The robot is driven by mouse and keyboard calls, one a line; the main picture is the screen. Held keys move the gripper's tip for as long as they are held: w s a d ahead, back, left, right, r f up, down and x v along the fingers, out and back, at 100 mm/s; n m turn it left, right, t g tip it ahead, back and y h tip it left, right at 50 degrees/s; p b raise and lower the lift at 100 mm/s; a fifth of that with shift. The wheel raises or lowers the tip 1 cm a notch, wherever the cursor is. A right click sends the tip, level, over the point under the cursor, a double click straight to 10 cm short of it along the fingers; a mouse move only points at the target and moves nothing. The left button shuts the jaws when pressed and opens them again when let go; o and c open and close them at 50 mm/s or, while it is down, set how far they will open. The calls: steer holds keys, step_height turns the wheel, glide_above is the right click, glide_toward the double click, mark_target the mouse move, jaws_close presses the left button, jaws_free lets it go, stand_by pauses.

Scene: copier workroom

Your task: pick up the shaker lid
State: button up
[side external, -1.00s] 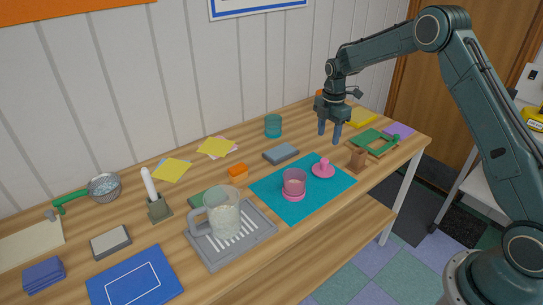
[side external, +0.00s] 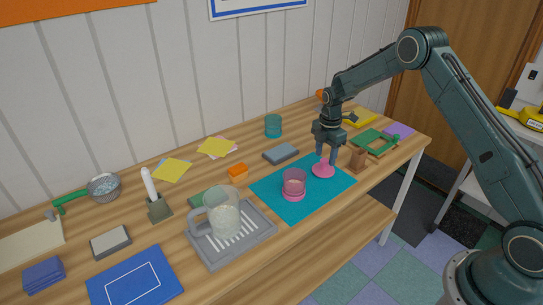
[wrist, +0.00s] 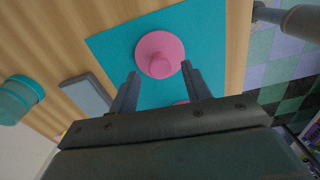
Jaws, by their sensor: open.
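The shaker lid is a pink disc with a raised knob (side external: 324,171), lying on the teal mat (side external: 318,198). In the wrist view the lid (wrist: 158,52) lies just beyond and between the fingertips. My gripper (side external: 326,160) is open and points down right over the lid, its fingers on either side of the knob in the side view. In the wrist view my gripper (wrist: 160,70) holds nothing. I cannot tell whether the fingers touch the lid. A clear pink cup (side external: 294,184) stands on the mat, left of the lid.
A brown wooden block (side external: 358,160) stands close to the right of the lid. A grey-blue slab (side external: 281,153) lies behind the mat, with a teal glass (side external: 273,125) beyond it. A jug (side external: 221,212) stands on a grey tray (side external: 218,262) at the left. The mat's front is clear.

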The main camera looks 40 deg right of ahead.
mark_target(325, 160)
steer(key=shift+f, duration=1.8)
jaws_close()
steer(key=shift+r, duration=0.15)
step_height(325, 160, up, 20)
